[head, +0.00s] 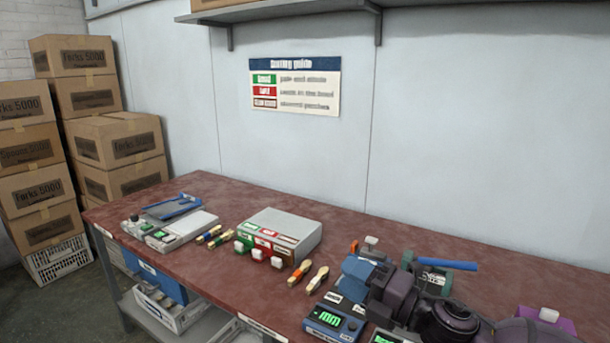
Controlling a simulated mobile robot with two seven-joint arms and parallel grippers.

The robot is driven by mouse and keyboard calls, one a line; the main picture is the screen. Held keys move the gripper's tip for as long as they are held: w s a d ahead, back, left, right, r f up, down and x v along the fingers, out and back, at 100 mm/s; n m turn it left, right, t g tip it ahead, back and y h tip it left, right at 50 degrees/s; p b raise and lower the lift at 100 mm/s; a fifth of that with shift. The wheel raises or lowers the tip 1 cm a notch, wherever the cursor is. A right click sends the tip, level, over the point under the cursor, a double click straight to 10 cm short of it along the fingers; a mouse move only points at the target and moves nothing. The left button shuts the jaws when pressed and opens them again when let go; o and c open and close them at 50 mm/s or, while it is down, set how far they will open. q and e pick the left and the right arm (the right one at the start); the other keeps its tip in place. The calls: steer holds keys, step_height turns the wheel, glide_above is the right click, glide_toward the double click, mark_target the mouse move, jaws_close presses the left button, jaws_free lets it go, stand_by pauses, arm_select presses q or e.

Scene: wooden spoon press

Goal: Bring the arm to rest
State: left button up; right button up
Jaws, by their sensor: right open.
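My right arm comes in from the lower right, and its gripper (354,279) is over the right part of the table, left of the dark wrist. Its jaws are open, and I see nothing held between them. It is right of two wooden spoons (309,278) that lie on the table, apart from them. The wrist and arm partly hide a green machine with a blue handle (447,264). My left gripper is not in view.
The red-brown table (350,222) carries a grey box with green, red and brown fronts (286,228), a scale-like device (182,230), more spoons (214,237) and a display unit (334,322). A wall stands behind; cartons (118,150) are stacked left. The back strip of tabletop is clear.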

steer(key=s+d+f+m+t+h, duration=0.2)
steer(key=d+f+m+h, duration=0.35)
steer(key=f+m, duration=0.45)
steer(key=s+d+f+m+t+h, duration=0.2)
steer(key=d+f+m+h, duration=0.5)
steer(key=m, duration=0.5)
steer(key=s+d+f+m+g+h, duration=0.1)
steer(key=s+d+f+m+g, duration=0.1)
steer(key=s+f, duration=0.6)
steer(key=s+d+f+m+g+h, duration=0.2)
steer(key=s+d+f+m, duration=0.3)
steer(key=s+f, duration=0.4)
steer(key=s+m, duration=0.1)
steer(key=s, duration=0.3)
steer(key=shift+f, duration=0.15)
steer(key=shift+h, duration=0.25)
